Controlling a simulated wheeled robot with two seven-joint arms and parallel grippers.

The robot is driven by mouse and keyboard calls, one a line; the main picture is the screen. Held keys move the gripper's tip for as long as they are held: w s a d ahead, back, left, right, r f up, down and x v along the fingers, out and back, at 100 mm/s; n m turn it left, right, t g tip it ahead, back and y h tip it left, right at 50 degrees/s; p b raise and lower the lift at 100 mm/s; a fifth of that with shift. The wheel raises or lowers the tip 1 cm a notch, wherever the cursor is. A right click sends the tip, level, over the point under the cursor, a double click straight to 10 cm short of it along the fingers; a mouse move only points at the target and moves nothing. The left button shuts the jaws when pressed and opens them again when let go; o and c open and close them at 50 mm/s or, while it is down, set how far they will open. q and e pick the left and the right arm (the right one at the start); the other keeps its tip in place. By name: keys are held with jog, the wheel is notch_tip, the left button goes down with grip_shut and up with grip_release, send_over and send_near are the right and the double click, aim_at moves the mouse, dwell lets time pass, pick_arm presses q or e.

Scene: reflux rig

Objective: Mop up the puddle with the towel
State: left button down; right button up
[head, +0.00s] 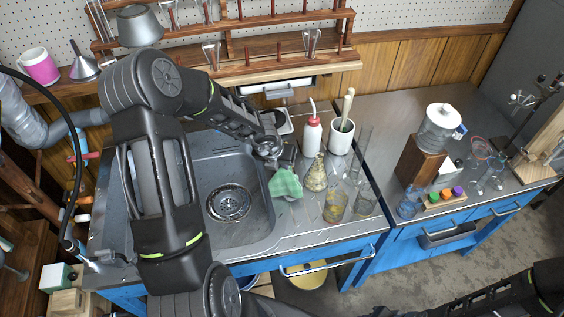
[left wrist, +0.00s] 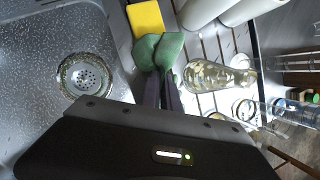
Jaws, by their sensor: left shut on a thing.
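My left gripper (head: 277,165) is shut on a green towel (head: 286,185), beside the right edge of the sink. The towel hangs at the drainboard next to the sink. In the left wrist view the towel (left wrist: 158,50) is pinched between the dark fingers (left wrist: 160,88). I cannot make out a puddle in either view. My right arm shows at the lower right of the head view, but its gripper is not in view.
The sink (head: 185,215) is left of the towel. A conical flask (head: 316,176), wash bottle (head: 312,130), brush holder (head: 341,137) and beakers (head: 335,207) stand close by on its right. A yellow sponge (left wrist: 146,18) lies near the towel. The right bench has clear room.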

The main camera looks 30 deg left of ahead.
pick_arm(q)
jog(key=b, duration=0.4)
send_over(284, 180)
jog(key=s, duration=0.1)
jog(key=f, duration=0.5)
jog(key=shift+s, duration=0.2)
jog(key=shift+p, duration=0.3)
jog(key=c, duration=0.6)
grip_release()
jog(key=shift+f, duration=0.15)
jog(key=shift+f+b, duration=0.75)
jog(key=shift+r, duration=0.1)
jog(key=shift+c, duration=1.3)
grip_shut()
